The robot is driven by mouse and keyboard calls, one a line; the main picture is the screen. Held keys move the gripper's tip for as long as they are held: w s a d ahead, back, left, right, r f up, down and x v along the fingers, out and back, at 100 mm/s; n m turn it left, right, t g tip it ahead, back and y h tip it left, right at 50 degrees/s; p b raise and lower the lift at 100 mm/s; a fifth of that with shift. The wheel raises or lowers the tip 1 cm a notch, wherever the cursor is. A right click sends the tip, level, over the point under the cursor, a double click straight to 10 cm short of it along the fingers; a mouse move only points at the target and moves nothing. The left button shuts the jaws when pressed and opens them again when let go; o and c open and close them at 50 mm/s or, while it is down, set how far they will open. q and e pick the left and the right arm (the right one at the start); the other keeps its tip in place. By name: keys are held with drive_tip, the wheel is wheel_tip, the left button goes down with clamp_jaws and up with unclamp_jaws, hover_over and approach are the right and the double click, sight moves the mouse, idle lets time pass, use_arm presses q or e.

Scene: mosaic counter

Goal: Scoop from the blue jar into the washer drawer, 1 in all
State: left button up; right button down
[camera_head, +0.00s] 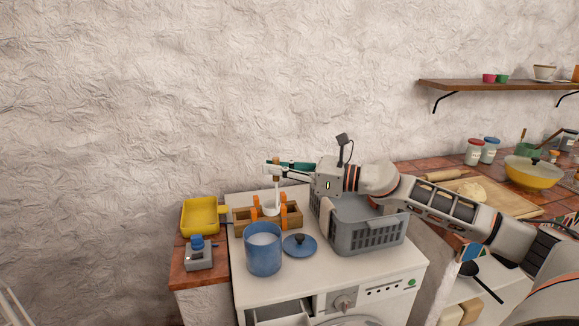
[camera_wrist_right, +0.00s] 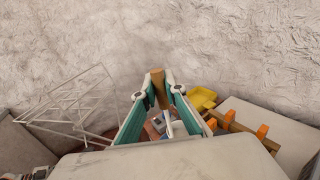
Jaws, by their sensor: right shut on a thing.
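My right gripper (camera_head: 272,168) is shut on the wooden handle of a scoop (camera_head: 276,183). The handle stands upright between the fingers and also shows in the wrist view (camera_wrist_right: 158,88). The scoop's white lower part hangs down among the orange holders of a wooden rack (camera_head: 241,217); I cannot tell whether it touches the rack. The blue jar (camera_head: 263,256) stands open in front of the rack, with white content near its top. Its blue lid (camera_head: 300,246) lies to its right. The washer drawer (camera_head: 281,313) is pulled out at the machine's front left. My left gripper is not in view.
A grey basket (camera_head: 368,238) stands on the washer top (camera_head: 330,270), right of the lid, under my right arm. A yellow tray (camera_head: 199,216) and a grey, blue-topped item (camera_head: 198,256) are on the left counter. A shelf (camera_head: 500,85) hangs at right.

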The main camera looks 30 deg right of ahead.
sight(270, 215)
drive_tip(key=shift+n+g+y, duration=0.6)
drive_tip(key=shift+g, duration=0.1)
drive_tip(key=a+f+b, duration=0.1)
drive_tip(key=f+b, duration=0.1)
drive_tip(key=f, duration=0.1)
drive_tip(key=f+b, duration=0.2)
drive_tip(key=f, duration=0.1)
drive_tip(key=w+a+f+b, duration=0.1)
drive_tip(key=f+b, duration=0.1)
drive_tip(key=f, duration=0.1)
drive_tip(key=shift+a+f, duration=0.3)
drive_tip(key=shift+f, duration=0.05)
wheel_tip(270, 215, down, 3)
drive_tip(key=b, duration=0.3)
drive_tip(key=shift+f+b, duration=0.3)
drive_tip(key=shift+f, duration=0.15)
